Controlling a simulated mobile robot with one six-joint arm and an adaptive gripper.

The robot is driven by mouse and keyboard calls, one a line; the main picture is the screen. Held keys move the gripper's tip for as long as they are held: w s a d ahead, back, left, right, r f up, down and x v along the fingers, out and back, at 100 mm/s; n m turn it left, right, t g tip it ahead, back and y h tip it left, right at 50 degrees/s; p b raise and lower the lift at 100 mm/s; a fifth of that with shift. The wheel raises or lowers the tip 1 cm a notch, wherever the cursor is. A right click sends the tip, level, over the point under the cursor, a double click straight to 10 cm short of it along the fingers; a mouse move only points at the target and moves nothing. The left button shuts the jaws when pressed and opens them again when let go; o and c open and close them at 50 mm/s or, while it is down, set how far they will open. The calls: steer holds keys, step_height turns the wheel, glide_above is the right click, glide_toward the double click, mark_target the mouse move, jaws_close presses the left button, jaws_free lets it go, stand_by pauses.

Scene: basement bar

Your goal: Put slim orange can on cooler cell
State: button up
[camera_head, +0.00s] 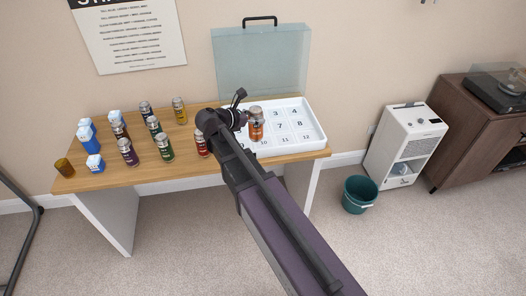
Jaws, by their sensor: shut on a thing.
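The orange can (256,129) has a dark band and a silver top and is upright. My gripper (245,119) is shut on it from the left, with the fingers partly hidden by my arm. The can is over the left part of the open white cooler (318,138), whose floor has numbered cells. Cells 3, 4, 7, 8, 10, 11 and 12 show and are empty. I cannot tell whether the can touches the floor of the cooler. The clear lid (262,62) stands raised behind it.
Several other cans stand on the wooden table (105,178), including a red can (201,147) close left of my arm, a green can (164,148) and a yellow can (179,111). Blue-and-white cartons (86,136) and an amber cup (64,167) are at the left. A teal bin (359,194) stands on the floor.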

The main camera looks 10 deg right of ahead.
steer(key=s+a+f+b, duration=0.1)
steer(key=s+f+b, duration=0.3)
steer(key=f+b, duration=0.2)
step_height(320, 180, down, 2)
steer(key=shift+a+b, duration=0.15)
steer(key=shift+b, duration=0.25)
steer(key=w+d, duration=0.3)
steer(key=w, duration=0.4)
steer(key=w+d+f+b, duration=0.1)
steer(key=w+d, duration=0.2)
steer(key=w, duration=0.4)
steer(key=shift+w+d+f, duration=0.15)
steer(key=shift+w+f, duration=0.05)
steer(key=shift+w, duration=0.15)
steer(key=shift+f+b, duration=0.15)
steer(key=shift+b, duration=0.2)
steer(key=shift+f+b, duration=1.6)
steer(key=shift+f, duration=0.05)
steer(key=shift+f, duration=0.1)
steer(key=o, duration=1.2)
steer(key=shift+o, duration=0.2)
